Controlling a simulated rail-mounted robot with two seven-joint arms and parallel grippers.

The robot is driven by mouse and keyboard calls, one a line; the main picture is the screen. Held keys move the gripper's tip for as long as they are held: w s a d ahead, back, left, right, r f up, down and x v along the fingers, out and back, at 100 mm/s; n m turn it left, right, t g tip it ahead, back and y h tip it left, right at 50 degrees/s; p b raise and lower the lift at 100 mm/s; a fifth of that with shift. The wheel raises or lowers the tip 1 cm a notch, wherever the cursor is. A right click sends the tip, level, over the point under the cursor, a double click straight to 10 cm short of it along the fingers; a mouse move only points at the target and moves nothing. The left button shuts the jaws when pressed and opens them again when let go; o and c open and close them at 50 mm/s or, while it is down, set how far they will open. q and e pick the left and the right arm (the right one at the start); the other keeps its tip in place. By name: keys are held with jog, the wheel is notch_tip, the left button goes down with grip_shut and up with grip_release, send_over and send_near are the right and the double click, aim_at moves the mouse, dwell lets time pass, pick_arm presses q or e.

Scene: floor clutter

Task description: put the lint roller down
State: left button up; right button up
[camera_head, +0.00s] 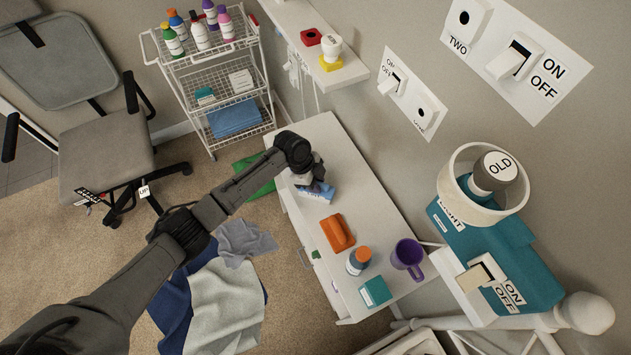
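My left arm comes in from the left, and its gripper (313,180) is over the far half of the white table (337,160). A small blue-and-white item (318,194) shows right at its fingertips. I cannot tell whether the gripper holds it or is only above it, nor whether the fingers are open or shut. I cannot make out a lint roller for certain; the wrist and fingers hide part of this spot. My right gripper is not in view.
On the table are an orange object (337,233), an orange-capped bottle (358,261), a purple mug (408,257) and a teal box (375,291). Cloths (225,300) lie on the floor. A wire cart (215,75) and chair (105,150) stand behind. A lamp (480,190) is right.

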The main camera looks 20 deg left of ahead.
pick_arm(q)
jog(key=o, duration=0.3)
jog(key=shift+r, duration=0.25)
jog(key=p+v, duration=0.1)
jog(key=v, duration=1)
jog(key=shift+a+r, duration=0.15)
jog(key=shift+r, duration=0.25)
